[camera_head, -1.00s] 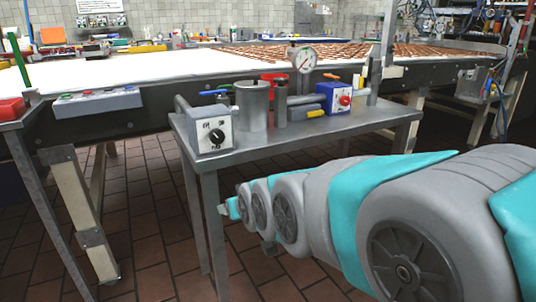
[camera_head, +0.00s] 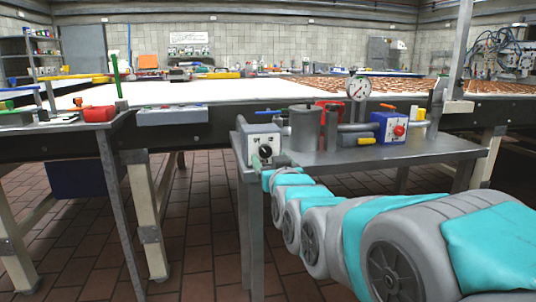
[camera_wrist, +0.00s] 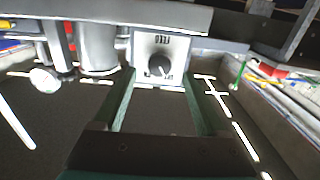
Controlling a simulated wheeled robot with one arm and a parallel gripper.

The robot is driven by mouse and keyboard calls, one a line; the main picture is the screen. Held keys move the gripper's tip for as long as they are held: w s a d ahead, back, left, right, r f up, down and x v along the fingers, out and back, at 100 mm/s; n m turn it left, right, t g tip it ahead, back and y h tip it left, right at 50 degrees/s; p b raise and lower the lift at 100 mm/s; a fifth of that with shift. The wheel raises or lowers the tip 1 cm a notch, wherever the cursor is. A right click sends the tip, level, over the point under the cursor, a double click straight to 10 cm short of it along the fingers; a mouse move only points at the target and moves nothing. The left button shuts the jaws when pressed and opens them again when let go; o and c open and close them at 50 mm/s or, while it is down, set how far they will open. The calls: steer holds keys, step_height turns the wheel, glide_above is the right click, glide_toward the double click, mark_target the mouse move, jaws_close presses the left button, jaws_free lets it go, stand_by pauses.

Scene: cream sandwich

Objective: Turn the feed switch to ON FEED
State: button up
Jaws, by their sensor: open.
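The feed switch is a grey box with a white face plate (camera_head: 262,142) and a round black knob (camera_head: 265,151). It stands at the near left corner of the small metal table (camera_head: 335,160). In the wrist view the plate looks upside down, and the knob (camera_wrist: 159,66) lies between my fingertips with a gap on both sides. My gripper (camera_wrist: 160,75) is open and empty, pointing at the switch face. In the head view my arm ends just in front of and below the knob.
A metal cylinder (camera_head: 304,130), a gauge (camera_head: 358,88) and a blue box with a red button (camera_head: 390,127) stand on the same table. A long conveyor with a white surface (camera_head: 190,92) runs behind. The floor (camera_head: 200,250) left of the table is clear.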

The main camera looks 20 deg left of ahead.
mark_target(266, 152)
steer(key=shift+x, duration=2.15)
jaws_close()
